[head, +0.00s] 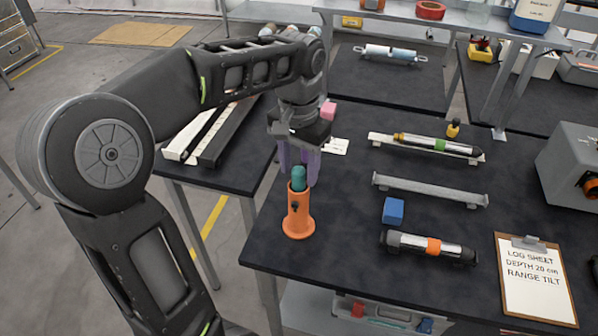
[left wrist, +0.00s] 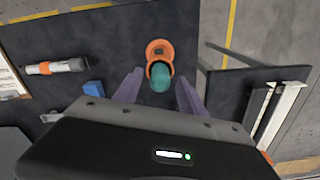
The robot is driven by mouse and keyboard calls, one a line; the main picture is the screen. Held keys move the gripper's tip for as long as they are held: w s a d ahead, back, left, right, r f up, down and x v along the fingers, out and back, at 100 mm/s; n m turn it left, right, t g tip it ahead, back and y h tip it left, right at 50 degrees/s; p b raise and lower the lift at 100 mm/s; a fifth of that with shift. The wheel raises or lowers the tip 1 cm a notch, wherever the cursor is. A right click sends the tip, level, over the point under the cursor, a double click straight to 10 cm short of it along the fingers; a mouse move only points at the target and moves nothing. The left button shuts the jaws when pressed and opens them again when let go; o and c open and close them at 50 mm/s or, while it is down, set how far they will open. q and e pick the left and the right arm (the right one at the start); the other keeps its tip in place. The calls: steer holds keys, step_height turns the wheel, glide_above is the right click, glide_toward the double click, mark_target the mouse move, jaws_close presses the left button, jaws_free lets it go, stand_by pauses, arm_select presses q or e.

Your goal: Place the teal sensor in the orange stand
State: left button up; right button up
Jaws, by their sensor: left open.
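The teal sensor (head: 298,178) is upright with its lower end in the top of the orange stand (head: 298,219), so its lower part is hidden. In the left wrist view the sensor's rounded teal end (left wrist: 160,79) shows in front of the orange stand (left wrist: 159,48). My left gripper (head: 298,174) is open just above and behind the stand. Its two purple fingers are on either side of the sensor, with gaps showing in the left wrist view (left wrist: 159,80). My right gripper is not in view.
The stand is near the left front corner of the dark table (head: 345,225). A blue block (head: 393,210), a grey rail (head: 430,190), an orange-banded cylinder (head: 428,246) and a clipboard (head: 537,280) lie to the right. A side table (head: 231,160) stands to the left.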

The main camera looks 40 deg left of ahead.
arm_select(q)
step_height(320, 180, up, 5)
steer(key=shift+r+p, duration=0.1)
steer(key=shift+p, duration=0.65)
steer(key=shift+r+p, duration=0.5)
steer(key=shift+p, duration=0.05)
steer(key=shift+f, duration=0.1)
